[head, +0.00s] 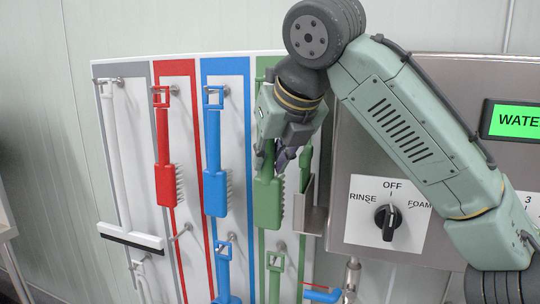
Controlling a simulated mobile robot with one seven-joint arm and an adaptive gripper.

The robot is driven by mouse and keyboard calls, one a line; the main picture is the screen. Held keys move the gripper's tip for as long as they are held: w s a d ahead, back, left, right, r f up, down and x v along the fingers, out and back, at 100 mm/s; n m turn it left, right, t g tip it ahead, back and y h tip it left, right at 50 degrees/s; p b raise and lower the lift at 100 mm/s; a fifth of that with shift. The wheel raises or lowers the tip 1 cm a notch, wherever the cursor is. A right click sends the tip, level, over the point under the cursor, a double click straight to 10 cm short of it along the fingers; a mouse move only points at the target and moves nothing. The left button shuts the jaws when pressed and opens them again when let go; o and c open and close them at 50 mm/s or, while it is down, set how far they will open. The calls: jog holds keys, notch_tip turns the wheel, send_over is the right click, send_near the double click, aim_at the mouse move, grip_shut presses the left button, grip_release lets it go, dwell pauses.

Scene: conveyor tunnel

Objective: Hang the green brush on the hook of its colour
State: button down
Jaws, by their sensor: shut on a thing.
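The green brush (268,203) hangs upright with its bristles to the right, in front of the green-edged lane of the wall board. My gripper (284,157) is at the top of the brush, shut on its handle. The upper handle is hidden behind my gripper and wrist. The upper hook of the green lane is also hidden, so I cannot tell whether the brush's loop is on it.
A red brush (165,185), a blue brush (215,192) and a white squeegee (130,236) hang to the left. A lower green tool (275,275) hangs below. A metal holder (312,212) with a green handle (305,168) stands close right, before the control panel (360,237).

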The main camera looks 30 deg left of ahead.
jog(key=shift+w+a+r+p, duration=0.1)
jog(key=shift+w+a+p, duration=0.1)
jog(key=shift+w+p, duration=0.55)
jog(key=shift+w+a+f+p, duration=0.1)
jog(key=shift+w+a+p, duration=0.15)
jog(key=shift+w+p, duration=0.5)
jog(key=shift+w+a+r+p, duration=0.1)
jog(key=shift+w+a+p, duration=0.2)
jog(key=shift+w, duration=0.75)
jog(key=shift+w+d+f, duration=0.1)
jog(key=shift+d+f, duration=0.05)
jog(key=shift+f, duration=0.1)
jog(key=shift+f+b, duration=0.35)
jog(key=shift+f, duration=0.45)
jog(key=c, duration=1.3)
grip_release()
jog(key=shift+c, duration=0.2)
jog(key=v, duration=0.8)
jog(key=shift+r, duration=0.4)
